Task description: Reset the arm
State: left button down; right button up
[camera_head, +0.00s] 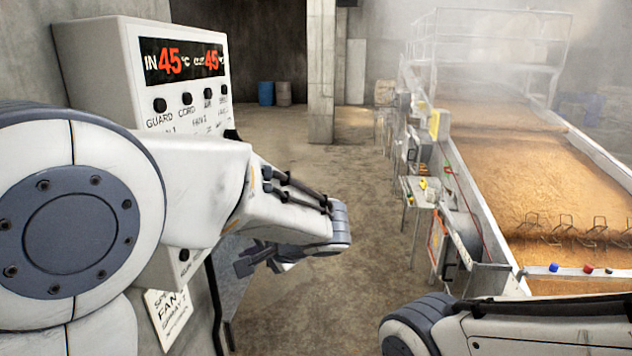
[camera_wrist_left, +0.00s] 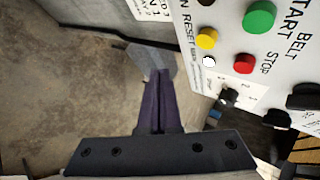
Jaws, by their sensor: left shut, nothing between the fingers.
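My left arm reaches in from the left in the head view, in front of a white control box. My left gripper (camera_head: 258,262) points down and left beside the box's lower part, partly hidden by my own arm. In the left wrist view the gripper (camera_wrist_left: 160,85) shows its dark fingers together with nothing between them. My right arm enters at the bottom right of the head view, and its gripper is out of frame.
The white control box (camera_head: 108,60) has a red "45" display and black knobs. The wrist view shows a green button (camera_wrist_left: 259,17), a yellow button (camera_wrist_left: 207,39) and a red button (camera_wrist_left: 244,63) close by. A long grain bed (camera_head: 540,170) runs along the right.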

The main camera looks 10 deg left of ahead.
pick_arm(q)
jog(key=s+d+f+g+h+b, duration=0.1)
jog(key=s+d+f+g+h, duration=0.1)
jog(key=s, duration=0.6)
jog(key=s+d+f+g+h+b, duration=0.1)
jog(key=s+d+f+h, duration=0.3)
jog(key=s, duration=0.5)
jog(key=s+d+f+m+g+h+b, duration=0.1)
jog(key=s+d+f+g+h, duration=0.2)
jog(key=s+d+f, duration=0.4)
jog(key=shift+s+h, duration=0.3)
jog(key=shift+s, duration=0.8)
